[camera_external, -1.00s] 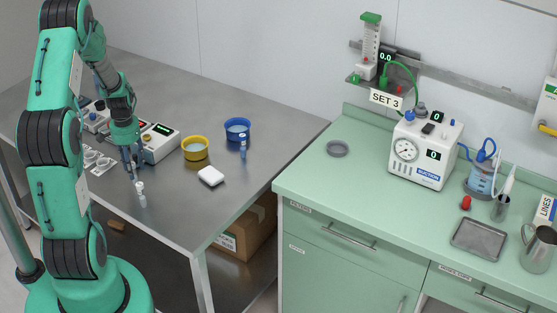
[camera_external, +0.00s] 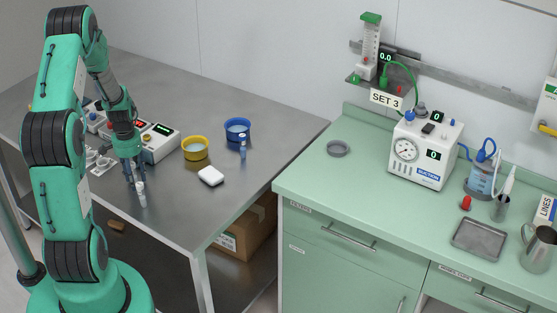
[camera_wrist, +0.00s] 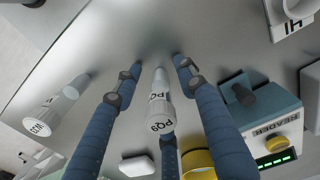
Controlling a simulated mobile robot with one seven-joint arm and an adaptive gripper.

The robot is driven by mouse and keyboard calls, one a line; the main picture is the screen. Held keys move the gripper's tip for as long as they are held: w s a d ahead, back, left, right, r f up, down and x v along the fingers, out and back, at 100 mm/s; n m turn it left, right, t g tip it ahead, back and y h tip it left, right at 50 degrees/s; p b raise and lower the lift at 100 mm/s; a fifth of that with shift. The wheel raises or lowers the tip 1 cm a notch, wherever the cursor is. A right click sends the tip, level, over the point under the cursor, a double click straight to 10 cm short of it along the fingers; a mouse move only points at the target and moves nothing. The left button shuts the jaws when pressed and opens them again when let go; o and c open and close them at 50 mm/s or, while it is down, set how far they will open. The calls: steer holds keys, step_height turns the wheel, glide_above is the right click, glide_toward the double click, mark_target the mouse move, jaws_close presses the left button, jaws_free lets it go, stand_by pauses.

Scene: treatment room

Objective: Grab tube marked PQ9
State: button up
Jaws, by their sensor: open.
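The tube marked PQ9 (camera_wrist: 160,108) is white-capped and stands between the blue fingers of my gripper (camera_wrist: 157,80) in the wrist view. My gripper is open around it, and a gap shows between the tube and the fingers. In the external view my gripper (camera_external: 132,178) is low over the steel table, beside a white-capped tube (camera_external: 141,194).
A reader box (camera_external: 160,143) with a display, a yellow bowl (camera_external: 195,155), a blue bowl (camera_external: 237,136), a blue tube (camera_external: 243,149) and a white block (camera_external: 210,176) are on the steel table (camera_external: 185,220). The table's front corner is bare.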

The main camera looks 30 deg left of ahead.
stand_by(0.4)
steer(key=c, duration=0.9)
steer(key=shift+r, duration=0.2)
steer(key=shift+c, duration=0.2)
steer(key=shift+r, duration=0.25)
step_height(320, 180, up, 3)
steer(key=shift+r+p, duration=0.1)
steer(key=shift+p, duration=0.35)
steer(key=s+d+r+p, duration=0.1)
steer(key=s+d, duration=0.8)
steer(key=s, duration=0.4)
steer(key=shift+d, duration=0.1)
